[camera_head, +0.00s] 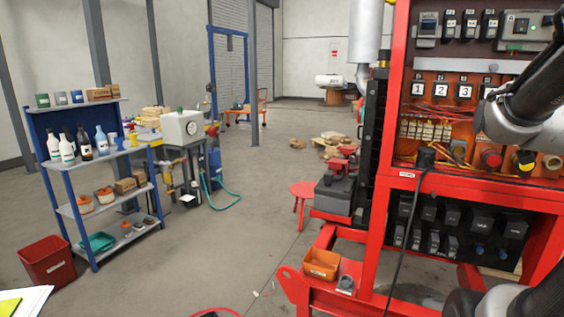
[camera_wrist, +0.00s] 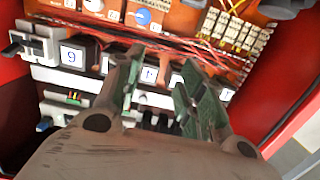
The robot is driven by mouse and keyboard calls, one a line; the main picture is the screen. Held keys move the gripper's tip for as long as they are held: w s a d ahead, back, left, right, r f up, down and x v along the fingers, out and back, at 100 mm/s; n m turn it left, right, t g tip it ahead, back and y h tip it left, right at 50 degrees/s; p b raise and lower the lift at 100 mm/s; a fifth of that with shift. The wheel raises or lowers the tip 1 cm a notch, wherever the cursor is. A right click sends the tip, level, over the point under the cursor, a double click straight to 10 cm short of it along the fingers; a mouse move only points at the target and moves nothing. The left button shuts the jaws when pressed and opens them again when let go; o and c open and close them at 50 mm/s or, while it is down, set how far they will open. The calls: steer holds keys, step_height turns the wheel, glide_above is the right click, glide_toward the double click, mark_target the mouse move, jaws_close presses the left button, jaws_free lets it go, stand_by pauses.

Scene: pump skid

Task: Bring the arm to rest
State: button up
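My gripper (camera_wrist: 168,92) shows in the wrist view with its two fingers apart, and nothing is seen between them. It points at the inside of the red cabinet, toward a row of numbered modules (camera_wrist: 75,57) and a bundle of red wires (camera_wrist: 135,37). I cannot tell whether the fingertips touch anything. In the head view, parts of my arm (camera_head: 540,95) show at the right edge in front of the red pump skid cabinet (camera_head: 398,190). My gripper is out of sight in that view.
A blue shelf (camera_head: 115,155) with bottles stands at the left, with a red bin (camera_head: 47,262) before it. A red stool (camera_head: 302,190) stands beside the skid. A black cable (camera_head: 402,240) hangs down the skid front. The grey floor (camera_head: 225,245) between shelf and skid is mostly clear.

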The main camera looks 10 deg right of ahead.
steer(key=s+a+f+n+g+y, duration=0.1)
steer(key=s+a+f+g+y, duration=0.25)
steer(key=f, duration=0.25)
steer(key=s+a+f+g+y, duration=0.2)
steer(key=a+f+g, duration=0.15)
steer(key=f, duration=0.35)
steer(key=s+a+f+n+g+y, duration=0.1)
steer(key=s+a+n+g+y, duration=0.2)
steer(key=a, duration=1.1)
steer(key=s+n, duration=0.2)
steer(key=s, duration=0.3)
steer(key=shift+s+f, duration=0.15)
steer(key=shift+f, duration=0.15)
steer(key=shift+d, duration=0.1)
steer(key=shift+c, duration=0.4)
